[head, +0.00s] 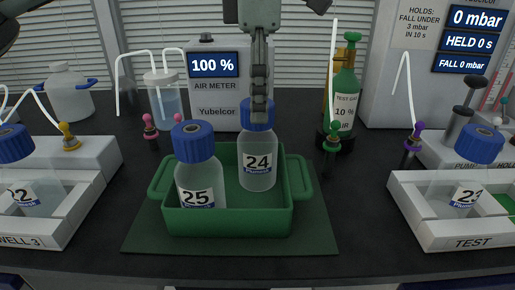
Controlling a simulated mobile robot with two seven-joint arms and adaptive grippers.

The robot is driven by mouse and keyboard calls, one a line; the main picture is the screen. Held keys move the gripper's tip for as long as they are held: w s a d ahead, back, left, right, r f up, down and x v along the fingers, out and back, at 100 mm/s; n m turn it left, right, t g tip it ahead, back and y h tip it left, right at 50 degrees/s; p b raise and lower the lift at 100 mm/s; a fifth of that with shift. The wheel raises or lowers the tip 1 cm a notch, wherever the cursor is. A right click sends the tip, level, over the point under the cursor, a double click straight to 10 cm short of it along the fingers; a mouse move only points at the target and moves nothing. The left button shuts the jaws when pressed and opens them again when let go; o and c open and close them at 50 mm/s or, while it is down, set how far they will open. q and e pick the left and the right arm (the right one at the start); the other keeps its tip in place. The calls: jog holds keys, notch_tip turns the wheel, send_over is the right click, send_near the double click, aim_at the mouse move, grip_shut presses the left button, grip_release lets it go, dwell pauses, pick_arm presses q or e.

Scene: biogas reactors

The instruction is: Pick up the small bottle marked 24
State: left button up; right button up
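The small bottle marked 24 (257,171) stands upright in the green tray (228,222), right of the bottle marked 25 (200,178). It is clear with a blue cap. My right gripper (260,110) points straight down over bottle 24, seen edge-on. Its near finger overlaps the front of the blue cap and hides part of it. The other finger is hidden, so I cannot tell whether the grip is closed on the cap. My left gripper is not in view; only a dark part of my arm shows at the top left.
The green tray sits on a green mat (145,235). A white WELL 3 holder (85,190) with a blue-capped bottle (22,192) is at left. A white TEST holder (425,215) with another bottle (470,190) is at right. Behind are the air meter (214,105) and green gas cylinder (345,90).

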aim_at(258, 129)
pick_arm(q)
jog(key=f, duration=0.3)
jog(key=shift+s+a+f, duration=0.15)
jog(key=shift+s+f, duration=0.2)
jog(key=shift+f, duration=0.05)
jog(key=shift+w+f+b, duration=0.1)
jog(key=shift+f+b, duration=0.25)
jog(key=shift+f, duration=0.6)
pick_arm(e)
jog(key=r, duration=0.1)
jog(key=w, duration=0.1)
jog(key=w+r, duration=0.1)
jog(key=shift+a+r, duration=0.25)
jog(key=shift+r, duration=0.1)
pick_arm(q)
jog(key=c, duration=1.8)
